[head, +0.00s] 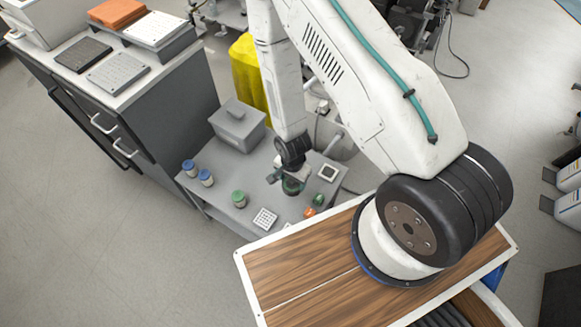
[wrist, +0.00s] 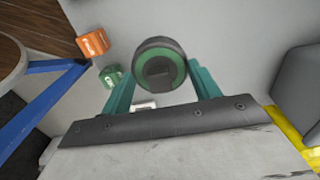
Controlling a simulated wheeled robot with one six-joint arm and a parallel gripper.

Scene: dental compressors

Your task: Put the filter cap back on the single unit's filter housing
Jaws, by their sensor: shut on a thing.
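My gripper (head: 291,178) is over the low grey table in the head view, pointing down. In the wrist view its two teal fingers (wrist: 160,82) are shut on a round dark cap (wrist: 159,50) with a green ring and a raised bar across its middle. The cap also shows under the gripper in the head view (head: 292,188). I cannot tell whether it touches the tabletop. I cannot make out the single unit's filter housing in either view.
The grey table (head: 222,202) holds blue-lidded jars (head: 206,177), a green-lidded jar (head: 239,199), a white gridded block (head: 265,218), an orange piece (head: 310,212) and a grey box (head: 238,125). A wood-topped surface (head: 290,275) is in front. Open floor lies left.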

